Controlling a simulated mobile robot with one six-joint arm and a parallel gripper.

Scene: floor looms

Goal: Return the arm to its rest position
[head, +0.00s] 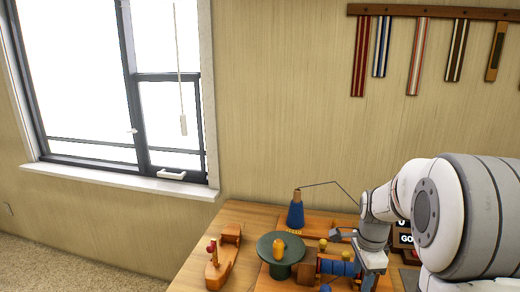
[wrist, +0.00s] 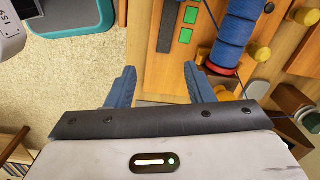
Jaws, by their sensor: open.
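My white and grey arm comes in from the right in the head view and bends down over the wooden bench. My gripper (wrist: 159,70) shows in the wrist view as two blue fingers spread wide apart, with nothing between them. It hangs above the edge of an orange wooden board (wrist: 205,68). A blue thread spool (wrist: 234,36) lies just beyond the right finger; I cannot tell whether they touch. In the head view the gripper's end is low at the right and partly cut off by the frame.
Woven straps (head: 413,55) hang on the wall. Carpet lies left of the bench.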

